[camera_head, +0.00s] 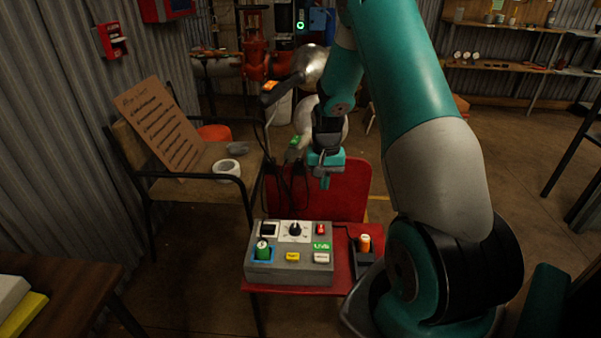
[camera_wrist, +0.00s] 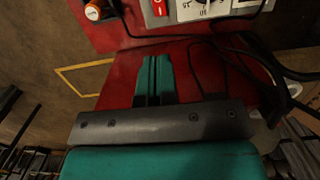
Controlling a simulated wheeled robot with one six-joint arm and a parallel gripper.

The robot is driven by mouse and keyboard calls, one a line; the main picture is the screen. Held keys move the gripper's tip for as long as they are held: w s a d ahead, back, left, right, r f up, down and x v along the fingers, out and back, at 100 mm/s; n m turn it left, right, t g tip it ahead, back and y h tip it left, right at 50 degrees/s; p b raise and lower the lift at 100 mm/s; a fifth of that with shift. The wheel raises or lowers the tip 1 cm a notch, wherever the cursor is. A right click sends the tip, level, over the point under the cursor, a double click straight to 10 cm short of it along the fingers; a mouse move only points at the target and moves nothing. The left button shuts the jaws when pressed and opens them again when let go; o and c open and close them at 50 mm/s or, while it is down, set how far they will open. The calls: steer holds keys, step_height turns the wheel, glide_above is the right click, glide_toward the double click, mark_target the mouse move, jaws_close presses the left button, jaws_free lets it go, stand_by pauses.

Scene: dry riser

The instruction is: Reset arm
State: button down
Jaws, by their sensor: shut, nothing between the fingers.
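My gripper (camera_head: 325,180) hangs from my teal and grey arm, pointing down in front of the red chair's backrest (camera_head: 345,188). It is above and behind the grey control box (camera_head: 290,276). In the wrist view my gripper (camera_wrist: 155,62) has its two teal fingers together, over the red chair, with nothing between them. The box sits on the red seat and carries a dial (camera_head: 295,229), a red switch (camera_head: 320,229), a yellow button (camera_head: 292,257), a white button (camera_head: 321,258) and a green-topped piece (camera_head: 262,250) at its left.
An orange-topped item (camera_head: 364,243) stands in a dark holder right of the box. Black cables (camera_wrist: 235,45) run beside the fingers. A wooden chair (camera_head: 195,188) at the left holds a written board (camera_head: 158,122) and a white bowl (camera_head: 227,169). Red pipework (camera_head: 256,60) stands behind. Open floor lies to the right.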

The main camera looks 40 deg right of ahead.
steer(key=a+r+n+t+y, duration=0.1)
steer(key=a+r+n, duration=0.2)
steer(key=a+r, duration=0.5)
steer(key=a+r+n, duration=0.4)
steer(key=a+r, duration=0.1)
steer(key=a, duration=0.6)
steer(key=s+a+r+n+y, duration=0.1)
steer(key=s+a+r+n, duration=0.4)
steer(key=s+a, duration=0.4)
steer(key=s+a+r+n+y, duration=0.1)
steer(key=s+a+r+n, duration=0.35)
steer(key=s+a, duration=0.4)
step_height(320, 180, up, 22)
steer(key=s+p, duration=0.1)
steer(key=p, duration=2)
steer(key=shift+p, duration=0.3)
